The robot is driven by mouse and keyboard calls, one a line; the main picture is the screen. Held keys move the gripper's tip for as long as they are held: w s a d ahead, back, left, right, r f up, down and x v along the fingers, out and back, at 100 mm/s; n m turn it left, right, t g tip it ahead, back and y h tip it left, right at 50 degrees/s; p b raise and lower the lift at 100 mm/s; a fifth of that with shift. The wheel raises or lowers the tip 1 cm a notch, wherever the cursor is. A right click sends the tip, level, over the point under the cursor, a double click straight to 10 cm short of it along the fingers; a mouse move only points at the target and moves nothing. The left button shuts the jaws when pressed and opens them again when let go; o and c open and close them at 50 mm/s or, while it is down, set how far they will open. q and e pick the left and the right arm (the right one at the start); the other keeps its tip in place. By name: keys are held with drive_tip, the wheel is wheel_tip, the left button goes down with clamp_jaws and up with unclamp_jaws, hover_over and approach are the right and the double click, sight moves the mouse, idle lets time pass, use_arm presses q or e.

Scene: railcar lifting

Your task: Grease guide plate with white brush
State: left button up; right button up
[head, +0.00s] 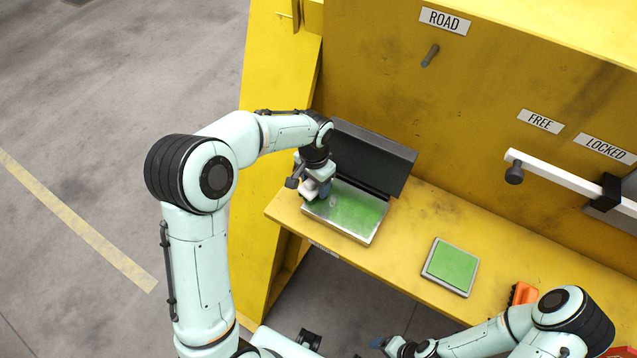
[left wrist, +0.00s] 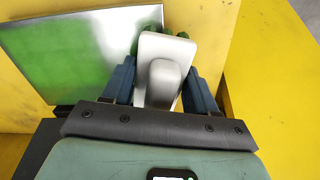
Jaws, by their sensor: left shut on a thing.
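The guide plate (head: 372,225) is a flat metal plate on the yellow shelf. Green grease covers much of its middle and right, and a strip on the left looks bare and shiny. It also shows in the left wrist view (left wrist: 100,25). My left gripper (head: 316,186) is over the plate's left end, its blue fingers shut on the white brush (left wrist: 160,50). Green shows at the brush's far end; whether it touches the plate is unclear. My right gripper (head: 392,346) is low at the front edge, its fingers too small to read.
A dark upright panel (head: 385,160) stands behind the plate. A small tray with a green surface (head: 450,267) lies to the right on the yellow shelf (head: 510,250). An orange object (head: 523,293) is farther right. A yellow wall carries a white bar (head: 560,175).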

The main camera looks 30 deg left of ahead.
sight(370, 208)
use_arm(q)
drive_tip(key=shift+w+r+p, duration=0.1)
drive_tip(key=shift+w+p, duration=0.5)
drive_tip(key=shift+w, duration=0.65)
drive_tip(key=shift+s+d, duration=0.25)
drive_tip(key=shift+d, duration=0.65)
drive_tip(key=shift+d+r, duration=0.1)
drive_tip(key=shift+d, duration=1.2)
use_arm(e)
drive_tip(key=shift+w+r, duration=0.5)
drive_tip(key=shift+r, duration=0.15)
use_arm(q)
drive_tip(key=shift+s+d, duration=0.1)
drive_tip(key=shift+d, duration=1.55)
drive_tip(key=shift+s+d, duration=0.1)
drive_tip(key=shift+d, duration=1.95)
drive_tip(key=shift+s+d, duration=0.2)
drive_tip(key=shift+d, duration=1.55)
drive_tip(key=shift+s+d, duration=0.1)
drive_tip(key=shift+d, duration=1.8)
